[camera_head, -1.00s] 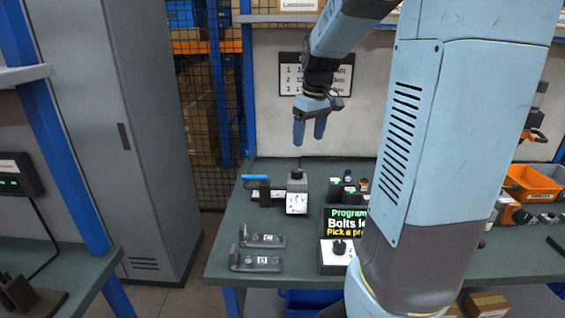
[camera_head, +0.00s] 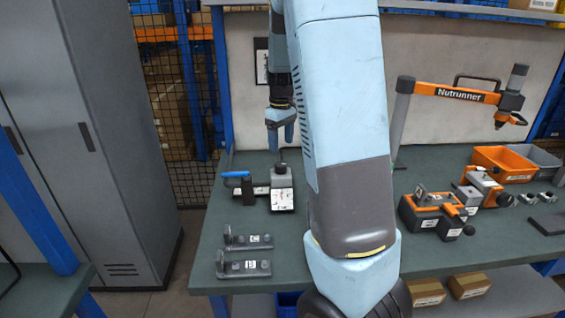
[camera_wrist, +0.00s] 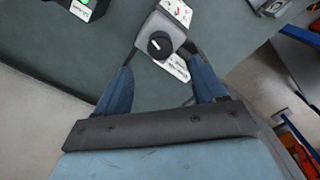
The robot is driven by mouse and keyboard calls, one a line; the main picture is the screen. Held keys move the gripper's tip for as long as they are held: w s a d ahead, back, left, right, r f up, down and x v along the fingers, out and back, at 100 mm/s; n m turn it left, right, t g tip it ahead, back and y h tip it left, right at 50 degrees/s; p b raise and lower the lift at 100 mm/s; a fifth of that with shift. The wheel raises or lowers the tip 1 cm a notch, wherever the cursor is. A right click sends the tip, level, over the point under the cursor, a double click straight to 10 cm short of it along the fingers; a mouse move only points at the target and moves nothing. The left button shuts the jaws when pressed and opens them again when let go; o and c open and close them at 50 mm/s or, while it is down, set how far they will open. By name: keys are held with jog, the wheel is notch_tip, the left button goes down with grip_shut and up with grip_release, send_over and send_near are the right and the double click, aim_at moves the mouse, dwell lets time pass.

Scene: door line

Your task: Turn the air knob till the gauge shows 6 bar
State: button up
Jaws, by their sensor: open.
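The air unit (camera_head: 281,190) is a grey block with a white gauge face (camera_head: 282,200), standing on the green bench. Its needle is too small to read. The round black air knob (camera_wrist: 160,44) with a white mark sits on top of the block in the wrist view. A blue-handled lever (camera_head: 236,175) is at the unit's left. My gripper (camera_head: 280,138) points down just above the knob, open and empty. In the wrist view its blue fingers (camera_wrist: 160,90) are apart, with the knob beyond and between their tips, seemingly not touched.
Two grey brackets (camera_head: 247,241) (camera_head: 244,268) lie at the bench's front left. My arm hides the bench's middle. Orange-and-grey fixtures (camera_head: 432,214), an orange bin (camera_head: 500,163) and a nutrunner arm (camera_head: 460,93) are at the right. A grey cabinet (camera_head: 95,140) stands left.

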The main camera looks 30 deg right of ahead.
aim_at(281, 164)
notch_tip(281, 164, down, 8)
jog(key=shift+f, duration=0.15)
dwell(0.4)
